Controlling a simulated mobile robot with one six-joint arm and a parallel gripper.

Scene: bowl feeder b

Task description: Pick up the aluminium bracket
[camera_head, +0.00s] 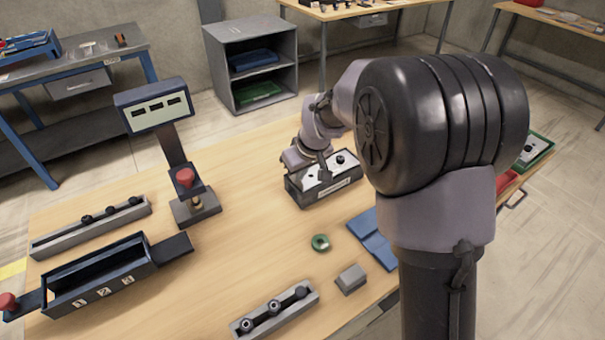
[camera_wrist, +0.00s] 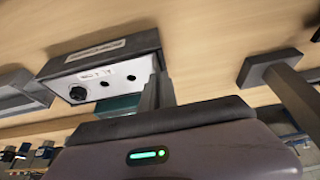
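A small grey metallic block (camera_head: 351,279) lies on the table near its front edge in the head view; it is the thing that looks most like the aluminium bracket, but its shape is too small to be sure. My gripper (camera_head: 316,170) is well behind it, at or just above a dark box with a pale top (camera_head: 322,180), and my arm partly hides it. In the wrist view that box (camera_wrist: 105,62) shows past the gripper's grey body. One dark upright piece beside the box may be a finger. I cannot see anything held, and the fingertip gap is hidden.
A green ring (camera_head: 320,242) and a blue folded sheet (camera_head: 366,237) lie near the grey block. A rail with dark knobs (camera_head: 293,305) stands in front. A display post (camera_head: 158,116) and a numbered dark tray (camera_head: 85,292) stand left.

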